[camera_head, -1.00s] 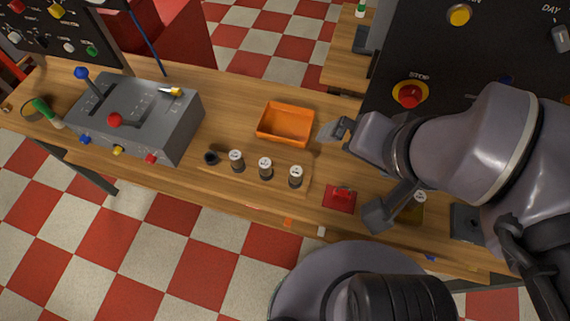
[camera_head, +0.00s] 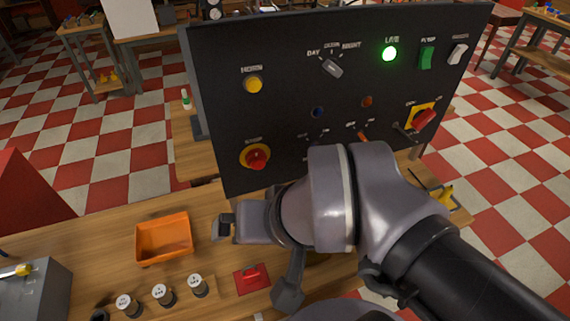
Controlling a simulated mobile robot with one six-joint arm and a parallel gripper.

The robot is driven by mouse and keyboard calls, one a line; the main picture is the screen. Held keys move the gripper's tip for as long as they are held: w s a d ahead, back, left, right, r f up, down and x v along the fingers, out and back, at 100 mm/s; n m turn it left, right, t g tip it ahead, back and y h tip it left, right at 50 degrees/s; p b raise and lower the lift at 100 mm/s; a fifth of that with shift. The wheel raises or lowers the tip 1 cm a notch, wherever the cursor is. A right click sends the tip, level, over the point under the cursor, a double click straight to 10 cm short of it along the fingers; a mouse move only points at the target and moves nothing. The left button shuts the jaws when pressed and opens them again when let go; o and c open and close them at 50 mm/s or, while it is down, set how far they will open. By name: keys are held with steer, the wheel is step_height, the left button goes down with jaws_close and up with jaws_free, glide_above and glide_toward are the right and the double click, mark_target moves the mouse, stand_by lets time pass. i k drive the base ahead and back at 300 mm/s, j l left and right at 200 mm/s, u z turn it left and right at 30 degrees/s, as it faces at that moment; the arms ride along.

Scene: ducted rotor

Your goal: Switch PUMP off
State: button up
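A black upright control panel (camera_head: 290,110) stands at the back of the bench. A green rocker switch (camera_head: 427,57), whose small label appears to read PUMP, is near its upper right. I cannot tell the rocker's tilt for certain. My gripper (camera_head: 223,228) is low over the bench, left of my arm and below the panel, well apart from the switch. It points left, next to an orange tray. Its fingers are small and partly hidden by my wrist, so I cannot tell their opening. I see nothing held in it.
A selector knob (camera_head: 332,68), yellow button (camera_head: 253,84), red STOP button (camera_head: 257,157) and red rotary handle (camera_head: 425,117) stick out. The orange tray (camera_head: 164,240) is at left.

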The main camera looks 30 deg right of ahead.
mark_target(425, 62)
steer(key=k+l+z, duration=0.15)
steer(key=z, duration=0.25)
steer(key=l+z, duration=0.35)
steer(key=k, duration=0.05)
